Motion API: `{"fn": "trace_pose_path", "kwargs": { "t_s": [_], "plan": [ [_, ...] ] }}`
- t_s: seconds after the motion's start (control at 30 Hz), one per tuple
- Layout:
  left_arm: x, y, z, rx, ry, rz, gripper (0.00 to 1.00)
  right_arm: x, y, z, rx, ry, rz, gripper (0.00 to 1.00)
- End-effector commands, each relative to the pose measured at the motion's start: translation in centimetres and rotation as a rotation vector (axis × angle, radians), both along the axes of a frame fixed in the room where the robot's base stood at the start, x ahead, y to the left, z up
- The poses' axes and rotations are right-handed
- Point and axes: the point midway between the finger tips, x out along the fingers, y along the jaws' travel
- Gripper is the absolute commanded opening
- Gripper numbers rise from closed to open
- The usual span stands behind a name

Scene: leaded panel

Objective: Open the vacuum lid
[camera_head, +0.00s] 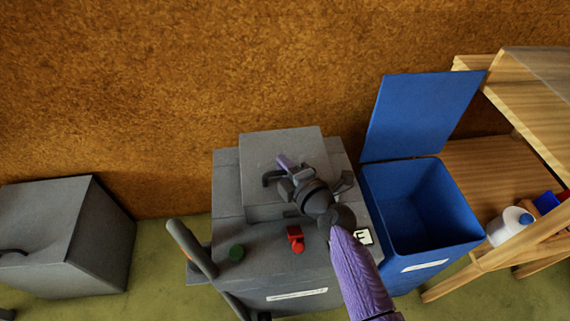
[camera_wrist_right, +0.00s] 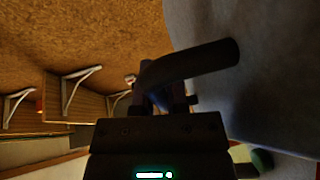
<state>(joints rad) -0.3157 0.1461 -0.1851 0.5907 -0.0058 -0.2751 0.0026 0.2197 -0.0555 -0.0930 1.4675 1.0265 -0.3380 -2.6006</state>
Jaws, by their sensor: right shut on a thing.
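The vacuum is a grey boxy machine (camera_head: 226,178) in the middle of the head view. Its raised grey lid (camera_head: 280,147) lies on top and looks down; any small gap is hard to tell. My right gripper (camera_head: 284,182) reaches over the machine from the lower right and is shut on the dark lid handle (camera_head: 268,178). In the right wrist view the handle (camera_wrist_right: 200,62) curves out from between the fingers (camera_wrist_right: 165,98), beside the grey lid surface (camera_wrist_right: 270,85). The fingers hide part of the handle. My left gripper is not in view.
The machine's front has a green button (camera_head: 236,252), a red switch (camera_head: 296,238) and a grey lever (camera_head: 190,248). A blue bin (camera_head: 432,258) with its lid (camera_head: 422,115) up stands close on the right. A wooden shelf (camera_head: 490,155) is farther right, a grey box (camera_head: 60,235) left.

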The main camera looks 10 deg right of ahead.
Motion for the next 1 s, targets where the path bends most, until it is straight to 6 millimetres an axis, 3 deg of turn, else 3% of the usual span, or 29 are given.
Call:
{"fn": "trace_pose_path", "kwargs": {
  "t_s": [0.6,1.0],
  "plan": [
    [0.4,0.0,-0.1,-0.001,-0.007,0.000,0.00,-0.1,0.0,-0.1,-0.001,0.005,0.001,0.00],
    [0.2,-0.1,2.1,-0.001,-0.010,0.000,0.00,0.8,0.0,1.5,-0.003,0.063,0.002,0.00]
  ]
}}
